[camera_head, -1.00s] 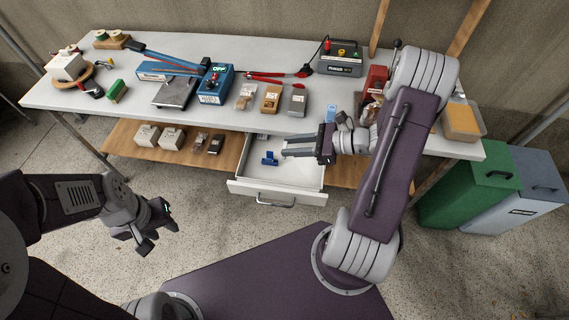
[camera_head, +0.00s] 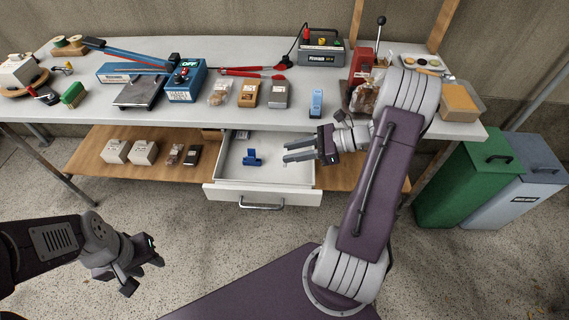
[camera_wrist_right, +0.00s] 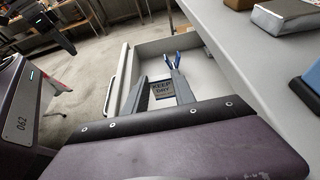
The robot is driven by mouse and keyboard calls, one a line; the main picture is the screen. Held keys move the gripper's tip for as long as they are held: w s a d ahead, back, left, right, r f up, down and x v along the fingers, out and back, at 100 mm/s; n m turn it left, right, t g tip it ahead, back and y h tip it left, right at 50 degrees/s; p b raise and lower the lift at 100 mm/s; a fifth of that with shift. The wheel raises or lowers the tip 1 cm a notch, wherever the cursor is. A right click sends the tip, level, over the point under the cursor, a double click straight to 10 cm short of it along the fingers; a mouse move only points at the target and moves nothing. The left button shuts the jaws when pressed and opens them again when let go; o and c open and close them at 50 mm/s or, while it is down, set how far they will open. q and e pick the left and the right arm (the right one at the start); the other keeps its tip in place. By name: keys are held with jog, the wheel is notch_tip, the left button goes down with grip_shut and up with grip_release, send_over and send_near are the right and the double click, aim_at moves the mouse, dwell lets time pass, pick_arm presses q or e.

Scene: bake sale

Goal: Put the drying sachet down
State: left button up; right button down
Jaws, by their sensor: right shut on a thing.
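My right gripper (camera_head: 285,152) reaches in from the right over the open white drawer (camera_head: 225,175).
A blue clip-like thing (camera_head: 252,157) lies in the drawer, left of my right gripper. The table (camera_head: 300,105) above holds a blue sealer (camera_head: 186,85), small boxes and a bread bag (camera_head: 364,96). The shelf (camera_head: 95,165) holds several packs. Bins (camera_head: 470,180) stand at right.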

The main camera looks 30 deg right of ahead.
jog(key=shift+f, duration=0.7)
notch_tip(320, 180, down, 3)
jog(key=shift+f+b, duration=0.1)
jog(key=shift+b, duration=0.6)
jog(key=shift+f, duration=0.35)
jog(key=shift+r, duration=0.1)
jog(key=c, duration=1)
grip_release()
jog(key=shift+c, duration=0.2)
